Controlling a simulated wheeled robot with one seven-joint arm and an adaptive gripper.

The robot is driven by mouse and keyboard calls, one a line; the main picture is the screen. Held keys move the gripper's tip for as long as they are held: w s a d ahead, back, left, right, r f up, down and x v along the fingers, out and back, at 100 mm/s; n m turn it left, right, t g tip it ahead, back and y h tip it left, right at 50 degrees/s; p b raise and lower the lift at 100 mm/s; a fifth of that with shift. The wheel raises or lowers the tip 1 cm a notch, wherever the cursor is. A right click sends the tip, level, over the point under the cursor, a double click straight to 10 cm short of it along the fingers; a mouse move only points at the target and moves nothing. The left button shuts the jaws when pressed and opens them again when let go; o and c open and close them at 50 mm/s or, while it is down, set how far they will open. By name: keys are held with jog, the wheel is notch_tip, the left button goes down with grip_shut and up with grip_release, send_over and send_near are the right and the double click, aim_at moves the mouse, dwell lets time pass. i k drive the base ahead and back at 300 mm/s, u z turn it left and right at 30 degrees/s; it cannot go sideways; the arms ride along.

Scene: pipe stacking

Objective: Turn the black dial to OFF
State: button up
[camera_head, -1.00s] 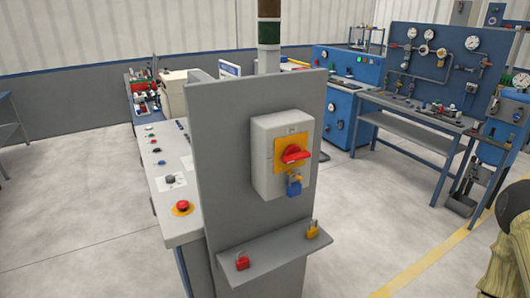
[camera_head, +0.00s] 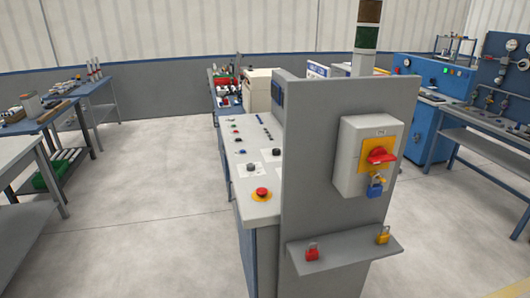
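Two black dials stand on the grey sloped control panel left of the upright grey plate. One black dial (camera_head: 252,167) sits on a white label just behind the red mushroom button (camera_head: 262,193). Another black dial (camera_head: 277,153) sits farther back to the right, also on a pale label. The label lettering and the dials' pointer positions are too small to read, and I cannot tell which dial carries OFF. My gripper is not in view.
The grey upright plate (camera_head: 305,200) bears a box with a red rotary switch (camera_head: 380,155) and a blue padlock (camera_head: 375,190). A shelf below holds red (camera_head: 312,253) and yellow (camera_head: 383,236) padlocks. Open floor (camera_head: 160,200) lies left of the console. Workbenches (camera_head: 45,150) stand far left.

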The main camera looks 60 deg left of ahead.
aim_at(276, 151)
jog(key=z, duration=0.05)
jog(key=k, duration=1.2)
jog(key=u, duration=1.9)
jog(key=i, duration=0.45)
jog(key=u, duration=0.05)
